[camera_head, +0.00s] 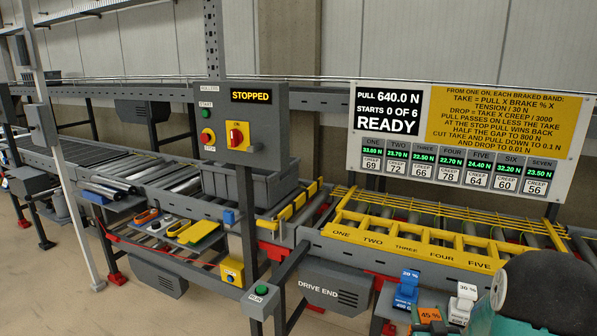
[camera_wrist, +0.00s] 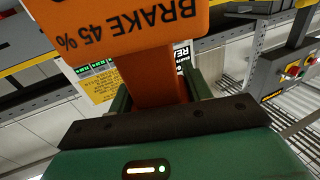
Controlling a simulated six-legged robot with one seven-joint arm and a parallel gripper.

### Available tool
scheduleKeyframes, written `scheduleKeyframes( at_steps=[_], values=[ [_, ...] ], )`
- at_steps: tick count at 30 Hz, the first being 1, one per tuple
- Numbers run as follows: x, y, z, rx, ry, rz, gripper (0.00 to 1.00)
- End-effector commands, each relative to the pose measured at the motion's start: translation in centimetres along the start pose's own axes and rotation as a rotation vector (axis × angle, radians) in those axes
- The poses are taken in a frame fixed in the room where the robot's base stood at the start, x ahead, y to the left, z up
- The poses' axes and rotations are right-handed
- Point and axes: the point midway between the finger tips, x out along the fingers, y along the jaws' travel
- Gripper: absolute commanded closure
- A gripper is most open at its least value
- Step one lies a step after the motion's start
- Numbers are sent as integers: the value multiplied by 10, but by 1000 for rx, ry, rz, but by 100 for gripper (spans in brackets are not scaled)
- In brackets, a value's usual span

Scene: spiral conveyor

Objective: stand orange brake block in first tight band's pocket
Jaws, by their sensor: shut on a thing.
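An orange brake block (camera_wrist: 160,75) marked "BRAKE 45 %" is between the green fingers of my gripper (camera_wrist: 157,88) in the wrist view, its label upside down there. My gripper is shut on it. In the head view an orange piece marked 45 % (camera_head: 430,314) shows low at the bottom edge, beside my teal and dark arm, which hides part of that area. The yellow pocket frame (camera_head: 405,247) lies over the conveyor beyond it. Its front rail is labelled ONE to FIVE from left to right; the right part is hidden by my arm.
A blue 20 % block (camera_head: 407,290) and a white 30 % block (camera_head: 463,303) stand near the orange piece. The sign board (camera_head: 465,135) reads PULL 640.0 N, STARTS 0 OF 6, READY. The control box (camera_head: 240,123) reads STOPPED. A RUN button post (camera_head: 262,292) stands at front.

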Motion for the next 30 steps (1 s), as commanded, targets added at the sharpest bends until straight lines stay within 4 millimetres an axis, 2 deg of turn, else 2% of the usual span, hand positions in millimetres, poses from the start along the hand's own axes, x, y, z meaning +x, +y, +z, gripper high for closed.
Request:
scheduleKeyframes(
  at_steps=[1,6,12,15,18,23,30],
  values=[
    [7,-22,8,2,1,-28,100],
    [21,-84,36,2,0,-91,100],
    [26,-160,71,1,1,-165,100],
    [23,-193,86,0,2,-195,100],
    [20,-217,98,0,2,-216,100],
    [15,-236,109,0,4,-233,100],
    [-9,-232,144,1,-2,-234,100]
  ],
)
